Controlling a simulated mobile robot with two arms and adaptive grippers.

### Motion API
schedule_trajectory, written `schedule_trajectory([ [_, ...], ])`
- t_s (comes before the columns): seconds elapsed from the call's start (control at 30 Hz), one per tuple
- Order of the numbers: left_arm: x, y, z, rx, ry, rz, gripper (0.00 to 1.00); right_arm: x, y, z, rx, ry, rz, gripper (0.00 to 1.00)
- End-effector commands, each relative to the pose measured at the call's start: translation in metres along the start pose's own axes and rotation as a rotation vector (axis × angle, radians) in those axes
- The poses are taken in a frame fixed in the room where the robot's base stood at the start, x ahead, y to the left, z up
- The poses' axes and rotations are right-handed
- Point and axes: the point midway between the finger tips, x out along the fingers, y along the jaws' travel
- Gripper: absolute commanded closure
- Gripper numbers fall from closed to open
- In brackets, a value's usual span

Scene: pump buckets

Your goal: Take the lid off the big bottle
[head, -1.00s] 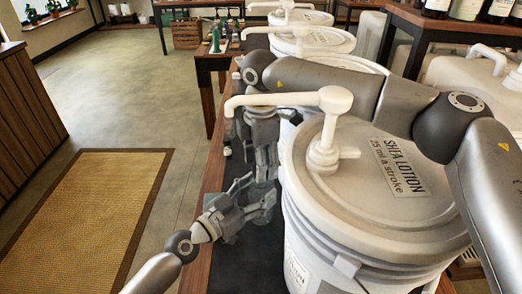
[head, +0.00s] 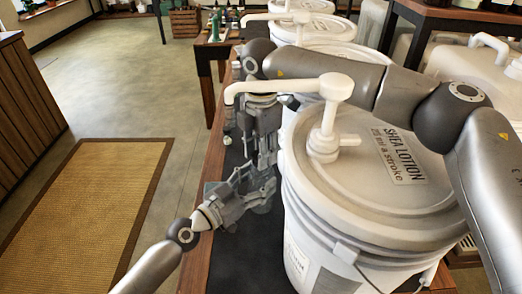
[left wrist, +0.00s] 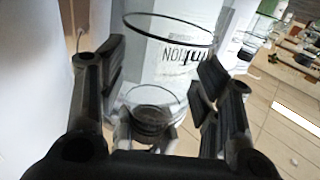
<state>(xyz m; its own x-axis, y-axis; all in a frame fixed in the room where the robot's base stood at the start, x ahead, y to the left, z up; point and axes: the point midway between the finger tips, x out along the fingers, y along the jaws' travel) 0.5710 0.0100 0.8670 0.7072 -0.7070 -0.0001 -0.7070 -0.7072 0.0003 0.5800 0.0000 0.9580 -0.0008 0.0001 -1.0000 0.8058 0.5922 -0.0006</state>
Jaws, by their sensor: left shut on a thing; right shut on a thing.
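The left wrist view is upside down. In it, the big bottle (left wrist: 168,62) is clear, with a dark-edged base at the picture's top, between the fingers of my left gripper (left wrist: 155,88). In the head view my left gripper (head: 262,186) is shut low beside the near bucket. My right gripper (head: 266,158) points down just above it. A dark lid (left wrist: 150,122) shows at the bottle's narrow end, with grey fingers of my right gripper around it. I cannot tell whether the lid is apart from the neck. The head view mostly hides bottle and lid behind the grippers.
A large white SHEA LOTION bucket (head: 375,190) with a pump (head: 330,115) stands close right of my grippers. More pump buckets (head: 315,30) line the bench behind. The bench's wooden edge (head: 200,240) is at left, with open floor and a mat (head: 95,205) beyond.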

Motion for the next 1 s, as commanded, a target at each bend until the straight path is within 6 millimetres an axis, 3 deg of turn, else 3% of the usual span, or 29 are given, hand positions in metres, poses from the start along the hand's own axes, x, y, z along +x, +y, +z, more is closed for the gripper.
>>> schedule_trajectory([
  [0.6, 0.0, 0.0004, 0.0, 0.0, 0.0, 0.001, 1.0, -0.0006, 0.0003, 0.0003, -1.051, 0.0, 0.0, 0.93],
  [0.8, 0.0, 0.0004, 0.0, 0.0, 0.0, 0.001, 1.0, -0.0007, 0.0003, 0.0004, -1.225, 0.0, 0.0, 0.93],
  [1.0, 0.0, 0.0004, 0.0, 0.0, 0.0, 0.001, 1.0, -0.0008, 0.0003, 0.0005, -1.246, -0.001, 0.0, 0.93],
])
